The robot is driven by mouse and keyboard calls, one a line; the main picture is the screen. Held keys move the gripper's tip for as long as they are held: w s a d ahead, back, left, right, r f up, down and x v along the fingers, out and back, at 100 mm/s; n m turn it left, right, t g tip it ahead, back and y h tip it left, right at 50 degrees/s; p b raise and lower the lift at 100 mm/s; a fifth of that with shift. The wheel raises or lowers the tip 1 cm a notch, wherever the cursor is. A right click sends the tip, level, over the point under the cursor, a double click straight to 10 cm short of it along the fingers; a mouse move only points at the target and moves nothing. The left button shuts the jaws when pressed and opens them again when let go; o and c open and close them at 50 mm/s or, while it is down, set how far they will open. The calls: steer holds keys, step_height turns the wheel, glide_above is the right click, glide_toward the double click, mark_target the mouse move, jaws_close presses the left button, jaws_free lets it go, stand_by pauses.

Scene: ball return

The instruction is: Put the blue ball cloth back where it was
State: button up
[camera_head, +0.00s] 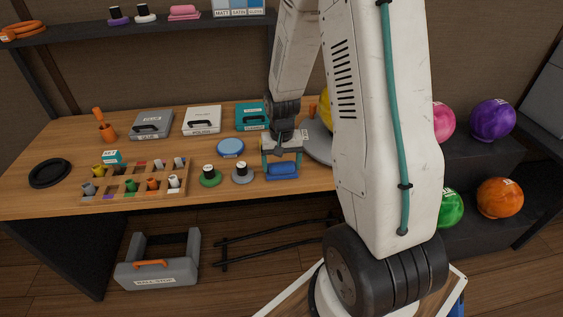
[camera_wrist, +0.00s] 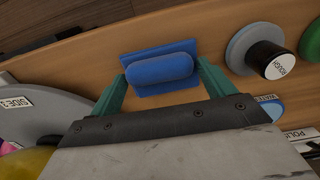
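The blue ball cloth (camera_head: 282,171) is a blue flat pad with a rounded blue body on top. It shows between the fingers near the table's front edge, right of a grey-based pot, and in the wrist view (camera_wrist: 160,68). My gripper (camera_head: 282,158) has teal fingers, one at each end of the rounded body; in the wrist view (camera_wrist: 161,72) both tips appear to touch it. The pad is over the wooden table (camera_head: 225,185); I cannot tell whether it rests on the wood or is slightly above it.
Left of my gripper stand a grey-based pot (camera_head: 242,174), a green-based pot (camera_head: 209,177) and a wooden rack (camera_head: 120,194) of small pieces. A light-blue disc (camera_head: 230,147) and cases lie behind. A grey disc (camera_wrist: 50,112) with a yellow ball (camera_wrist: 25,162) is close by. Coloured balls sit right.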

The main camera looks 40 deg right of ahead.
mark_target(282, 164)
steer(key=shift+o, duration=0.6)
steer(key=shift+r, duration=0.1)
step_height(282, 164, up, 12)
steer(key=s+a+r+n, duration=0.3)
steer(key=s+a+r, duration=0.5)
steer(key=r, duration=0.2)
steer(key=s+a+r+n, duration=0.1)
steer(key=s+a+r, duration=0.1)
steer(key=s, duration=0.5)
steer(key=s+a+r+n+t, duration=0.1)
steer(key=s+a+r+n, duration=0.1)
steer(key=s+a, duration=0.3)
steer(key=shift+s+r, duration=0.5)
steer(key=shift+s, duration=0.5)
steer(key=shift+a, duration=0.1)
